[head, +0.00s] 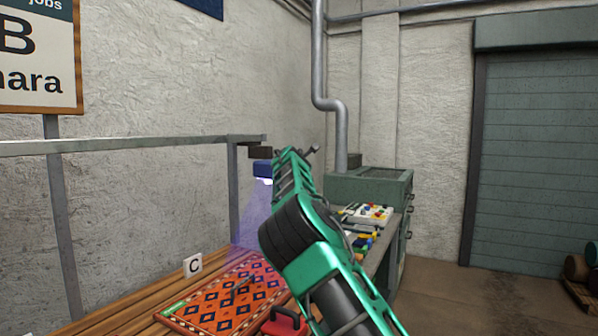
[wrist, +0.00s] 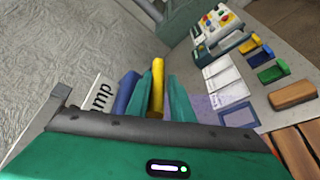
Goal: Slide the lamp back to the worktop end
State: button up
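The lamp (head: 263,168) is a small blue housing hung from the overhead rail, above the rug's far end, throwing a violet beam down. In the wrist view a blue bar (wrist: 128,93) and an upright yellow handle (wrist: 157,85) show beside a white sign ending in "mp" (wrist: 99,96). My gripper's two teal fingers (wrist: 160,100) stand close on either side of the yellow handle and look shut on it; any small gap is hard to see. In the head view my green arm reaches toward the lamp and hides the fingertips. The wooden worktop (head: 110,318) lies below.
A "C" card (head: 193,264) stands behind. A grey bench (head: 380,250) with colored blocks and a keypad box (wrist: 218,25) is to the right. The rail (head: 120,145) spans the left.

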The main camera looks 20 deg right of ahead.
jog(key=v, duration=0.9)
jog(key=shift+r, duration=0.3)
jog(key=shift+s+a, duration=0.1)
jog(key=s+d+f+m+g, duration=0.2)
jog(key=s+d+f+m, duration=0.25)
jog(key=d, duration=0.45)
jog(key=s+d+f+m+g, duration=0.25)
jog(key=s+d+f, duration=0.2)
jog(key=d, duration=0.45)
jog(key=s+d+f+m+g+y, duration=0.1)
jog(key=s+d+f+m+g, duration=0.25)
jog(key=s, duration=0.55)
jog(key=s+d+f+m+y, duration=0.1)
jog(key=s+d+f+m, duration=0.25)
jog(key=s+f, duration=0.35)
jog(key=s+a+f+m+g+y, duration=0.1)
jog(key=s+a+f+m+g, duration=0.1)
jog(key=s, duration=1.3)
jog(key=s+a+f+m+g+y, duration=0.2)
jog(key=s+a+f+m, duration=0.3)
jog(key=s, duration=0.9)
jog(key=s+a+f+m+g+y, duration=0.1)
jog(key=s+a+f+m, duration=0.3)
jog(key=s+a, duration=0.4)
jog(key=s+f+y, duration=0.1)
jog(key=s, duration=0.6)
jog(key=shift+s+g, duration=0.3)
jog(key=shift+g, duration=0.1)
